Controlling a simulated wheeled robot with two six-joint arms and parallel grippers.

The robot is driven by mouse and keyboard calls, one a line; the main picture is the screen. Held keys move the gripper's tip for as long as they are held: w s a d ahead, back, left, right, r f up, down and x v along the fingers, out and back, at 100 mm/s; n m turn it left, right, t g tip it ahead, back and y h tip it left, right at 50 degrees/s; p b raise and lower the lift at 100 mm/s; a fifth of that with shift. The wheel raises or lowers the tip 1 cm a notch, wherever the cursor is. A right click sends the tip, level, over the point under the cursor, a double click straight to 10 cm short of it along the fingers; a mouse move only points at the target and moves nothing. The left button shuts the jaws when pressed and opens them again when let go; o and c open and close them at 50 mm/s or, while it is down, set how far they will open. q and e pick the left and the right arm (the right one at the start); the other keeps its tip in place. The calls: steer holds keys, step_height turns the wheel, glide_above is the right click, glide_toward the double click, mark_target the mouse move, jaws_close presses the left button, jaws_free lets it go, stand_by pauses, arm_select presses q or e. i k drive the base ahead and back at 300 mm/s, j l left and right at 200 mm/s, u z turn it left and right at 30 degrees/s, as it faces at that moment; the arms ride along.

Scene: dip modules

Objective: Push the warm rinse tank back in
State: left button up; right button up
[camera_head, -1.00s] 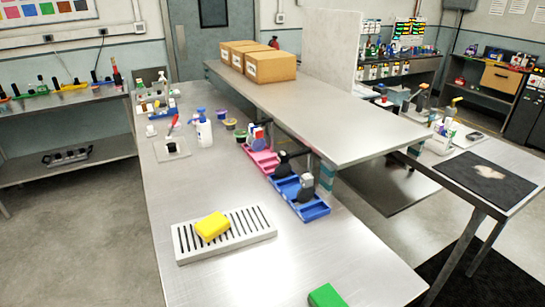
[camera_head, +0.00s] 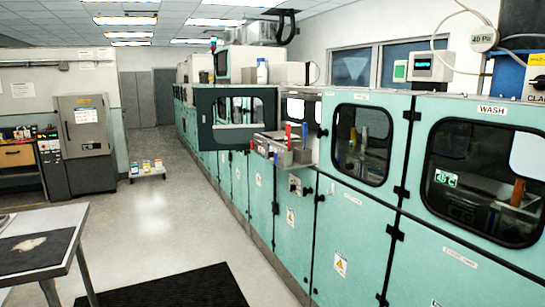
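A metal tank (camera_head: 295,153) sticks out from the front of the teal machine line, near the middle of the head view. Red and blue upright handles show on it. I take it to be the warm rinse tank, but I cannot read a name on it. Its bay (camera_head: 302,108) behind is open. A dark-framed door with a window (camera_head: 203,133) stands swung out to the left of the tank. Neither of my grippers is in view.
To the right are shut teal cabinets with dark windows, one marked WASH (camera_head: 490,180). The floor (camera_head: 185,225) before the line is clear. A black mat (camera_head: 170,290) lies at the front, a metal table (camera_head: 45,240) stands left, and a low trolley (camera_head: 147,172) stands farther back.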

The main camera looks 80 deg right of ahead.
mark_target(297, 158)
steer(key=k+z, duration=0.15)
steer(key=z, duration=0.35)
steer(key=k+l+z, duration=0.1)
steer(key=z, duration=0.4)
steer(key=k, duration=0.05)
